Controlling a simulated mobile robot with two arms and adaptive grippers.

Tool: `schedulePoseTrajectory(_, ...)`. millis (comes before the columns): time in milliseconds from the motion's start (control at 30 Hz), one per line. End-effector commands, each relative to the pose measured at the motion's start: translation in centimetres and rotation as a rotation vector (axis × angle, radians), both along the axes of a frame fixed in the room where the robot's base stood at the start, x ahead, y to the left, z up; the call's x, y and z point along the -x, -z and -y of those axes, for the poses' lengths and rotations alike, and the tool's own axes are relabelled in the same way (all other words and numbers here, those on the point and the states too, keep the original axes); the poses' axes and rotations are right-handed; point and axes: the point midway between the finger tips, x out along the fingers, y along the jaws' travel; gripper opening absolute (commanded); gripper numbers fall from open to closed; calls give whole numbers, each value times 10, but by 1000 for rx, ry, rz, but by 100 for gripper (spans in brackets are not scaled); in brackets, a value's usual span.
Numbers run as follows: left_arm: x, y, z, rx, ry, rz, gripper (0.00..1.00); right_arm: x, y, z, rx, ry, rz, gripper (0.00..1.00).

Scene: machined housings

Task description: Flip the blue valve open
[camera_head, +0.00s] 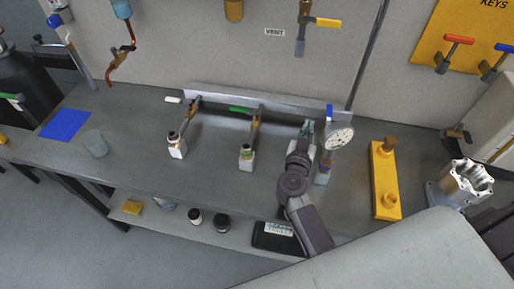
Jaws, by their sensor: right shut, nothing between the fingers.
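My right arm hides part of the fitting below the valve. My left gripper is not in view.
A round pressure gauge (338,138) stands close on the right of the gripper. A green-handled valve (240,109) and a white-handled valve (173,100) are to the left. A yellow block (384,182) lies to the right. The bench between the valves is clear.

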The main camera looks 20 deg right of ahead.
Motion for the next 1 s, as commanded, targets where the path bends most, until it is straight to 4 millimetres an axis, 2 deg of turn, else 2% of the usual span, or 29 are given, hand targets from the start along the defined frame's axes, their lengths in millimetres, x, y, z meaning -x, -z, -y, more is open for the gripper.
schedulePoseTrajectory(33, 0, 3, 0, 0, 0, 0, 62, 5, 2, -3, 2, -18, -1, 0)
schedulePoseTrajectory(100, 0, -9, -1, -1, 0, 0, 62, 13, -3, -10, -2, -13, -5, 0)
schedulePoseTrajectory(367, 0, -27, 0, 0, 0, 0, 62, 45, -3, -34, -2, -11, -4, 0)
schedulePoseTrajectory(800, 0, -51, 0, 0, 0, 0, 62, 115, -2, -87, -2, -11, -5, 0)
schedulePoseTrajectory(1000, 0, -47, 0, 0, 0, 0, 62, 98, -22, -118, 158, -167, -6, 0)
